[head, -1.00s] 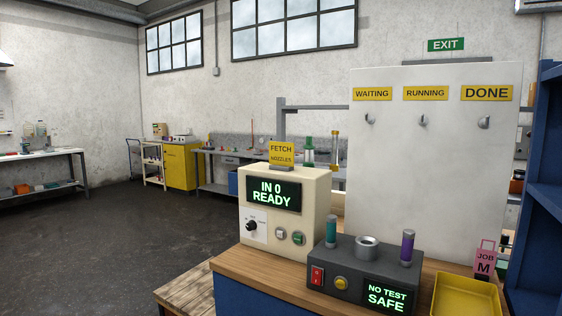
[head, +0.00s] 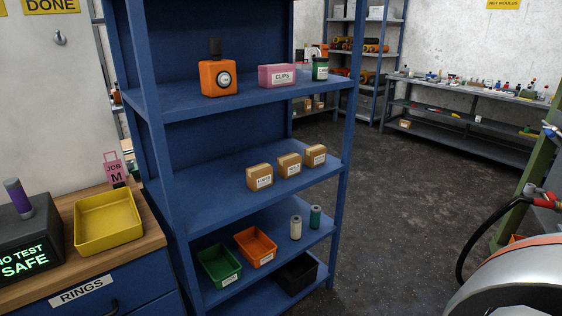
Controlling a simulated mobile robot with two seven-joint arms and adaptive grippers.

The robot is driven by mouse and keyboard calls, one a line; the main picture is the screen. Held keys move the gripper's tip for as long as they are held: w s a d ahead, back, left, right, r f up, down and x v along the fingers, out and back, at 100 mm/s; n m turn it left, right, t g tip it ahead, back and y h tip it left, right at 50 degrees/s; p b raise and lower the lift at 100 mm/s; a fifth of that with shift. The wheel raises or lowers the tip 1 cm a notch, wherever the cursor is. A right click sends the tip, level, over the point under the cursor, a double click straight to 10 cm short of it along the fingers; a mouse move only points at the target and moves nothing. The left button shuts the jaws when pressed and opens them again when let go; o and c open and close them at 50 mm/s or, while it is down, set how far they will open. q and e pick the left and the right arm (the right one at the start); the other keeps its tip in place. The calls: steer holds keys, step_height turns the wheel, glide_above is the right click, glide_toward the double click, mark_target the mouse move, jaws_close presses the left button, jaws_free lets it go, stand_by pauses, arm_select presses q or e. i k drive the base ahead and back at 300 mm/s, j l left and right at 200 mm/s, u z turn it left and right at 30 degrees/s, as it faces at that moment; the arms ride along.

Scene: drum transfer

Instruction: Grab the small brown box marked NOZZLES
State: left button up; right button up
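Three small brown boxes stand in a row on the middle shelf of the blue shelf unit: a left box (head: 259,177), a middle box (head: 289,165) and a right box (head: 315,156). Each has a white label on its front, but the print is too small for me to tell which one reads NOZZLES. Nothing covers their fronts. Neither of my grippers is in view.
The blue shelf unit (head: 166,158) also holds an orange container (head: 218,78), a pink CLIPS box (head: 277,75) and lower bins. A yellow tray (head: 106,222) is on the bench at left. A large rounded grey object (head: 520,290) fills the lower right. Floor (head: 400,200) is open beyond the shelves.

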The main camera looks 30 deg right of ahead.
mark_target(314, 156)
steer(key=l+z, duration=0.4)
steer(key=i+l+z, duration=0.15)
steer(key=l+z, duration=0.25)
steer(key=l, duration=0.2)
